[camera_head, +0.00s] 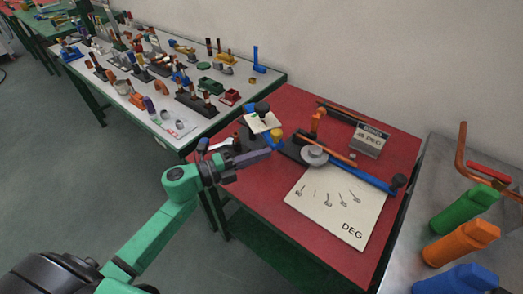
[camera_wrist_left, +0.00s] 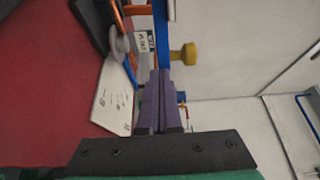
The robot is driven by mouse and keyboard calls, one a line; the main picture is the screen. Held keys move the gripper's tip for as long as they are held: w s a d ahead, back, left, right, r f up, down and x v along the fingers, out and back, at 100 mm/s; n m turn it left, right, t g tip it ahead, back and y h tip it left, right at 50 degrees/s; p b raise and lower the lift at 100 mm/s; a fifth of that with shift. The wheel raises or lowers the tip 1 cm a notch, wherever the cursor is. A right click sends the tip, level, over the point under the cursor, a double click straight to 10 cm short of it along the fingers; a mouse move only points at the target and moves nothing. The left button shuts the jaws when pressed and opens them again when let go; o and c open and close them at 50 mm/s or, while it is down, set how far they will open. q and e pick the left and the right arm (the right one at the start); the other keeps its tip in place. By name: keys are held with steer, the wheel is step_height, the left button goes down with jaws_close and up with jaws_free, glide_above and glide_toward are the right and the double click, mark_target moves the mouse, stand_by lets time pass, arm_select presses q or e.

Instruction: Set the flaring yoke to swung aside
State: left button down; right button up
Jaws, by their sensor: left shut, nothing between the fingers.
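A small tool with a yellow knob (camera_head: 277,143) and a blue part stands at the back left of the red table, beside a black base and under a white card (camera_head: 262,122). It appears to be the flaring yoke. In the left wrist view a blue bar (camera_wrist_left: 162,38) with a yellow knob (camera_wrist_left: 186,53) lies just beyond the fingertips. My left gripper (camera_head: 268,154) has dark purple fingers, shut and empty, close to the yellow knob. The fingers also show in the left wrist view (camera_wrist_left: 159,76). Whether they touch the bar I cannot tell. My right gripper is out of view.
A bender with a grey disc (camera_head: 314,155) and a long blue handle (camera_head: 365,177) is right of the gripper. A white DEG board (camera_head: 336,212) and a grey angle block (camera_head: 370,140) lie near it. Bottles (camera_head: 465,210) stand at right; a crowded white table (camera_head: 190,140) is behind left.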

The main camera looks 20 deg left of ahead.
arm_select(q)
steer(key=shift+w+d, duration=0.1)
steer(key=shift+d, duration=0.05)
steer(key=shift+x, duration=1.2)
steer(key=shift+s+d, duration=0.2)
steer(key=shift+s, duration=0.05)
